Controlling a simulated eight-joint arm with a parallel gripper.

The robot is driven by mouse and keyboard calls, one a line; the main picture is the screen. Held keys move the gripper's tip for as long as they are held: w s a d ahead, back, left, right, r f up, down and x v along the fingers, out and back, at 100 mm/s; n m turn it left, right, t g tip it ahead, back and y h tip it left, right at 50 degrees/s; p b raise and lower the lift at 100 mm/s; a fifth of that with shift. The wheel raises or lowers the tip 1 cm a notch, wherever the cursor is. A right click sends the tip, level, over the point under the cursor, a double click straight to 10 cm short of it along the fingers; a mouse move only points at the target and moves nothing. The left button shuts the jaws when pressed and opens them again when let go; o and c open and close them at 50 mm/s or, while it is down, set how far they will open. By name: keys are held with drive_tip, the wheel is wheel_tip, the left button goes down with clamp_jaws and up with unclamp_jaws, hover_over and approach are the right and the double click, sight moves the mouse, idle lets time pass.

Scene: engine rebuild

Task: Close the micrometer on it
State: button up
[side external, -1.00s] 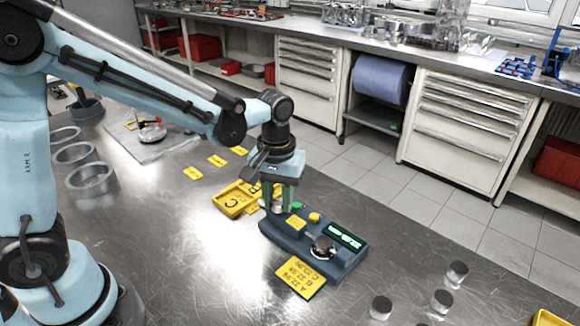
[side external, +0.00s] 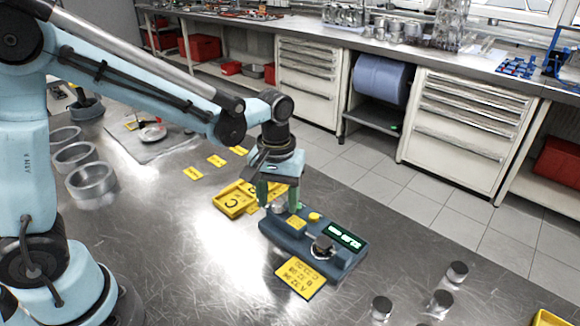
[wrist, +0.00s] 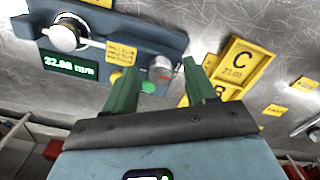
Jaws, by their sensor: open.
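The micrometer (side external: 345,262) is a blue-grey bench unit with a lit green display, a round silver knob (side external: 322,246) and yellow and green buttons. It also shows at the upper left of the wrist view (wrist: 168,42), with the knob (wrist: 66,36) at its left. A small silver cylinder (wrist: 160,69) with a red mark sits at the unit's other end, between my fingertips. My gripper (side external: 278,207) is open over that end. In the wrist view its green fingers (wrist: 162,70) stand apart, with visible gaps around the cylinder. Exact contact with the micrometer is unclear.
Yellow trays, one marked C (side external: 233,201), lie behind my gripper. A yellow card with readings (side external: 300,278) lies in front of the micrometer. Several metal cylinders (side external: 381,307) stand at front right. Large silver rings (side external: 92,180) stand at left.

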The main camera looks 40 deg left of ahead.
sight(273, 203)
wheel_tip(273, 203, up, 12)
idle(0.6)
drive_tip(key=shift+s, duration=0.1)
drive_tip(key=s+a+f+m+t, duration=0.4)
drive_tip(key=s+a+m+t, duration=0.1)
drive_tip(key=s+t, duration=0.2)
drive_tip(key=shift+s+a+m, duration=0.3)
drive_tip(key=shift+s+a, duration=0.1)
drive_tip(key=shift+s, duration=0.15)
idle(3.3)
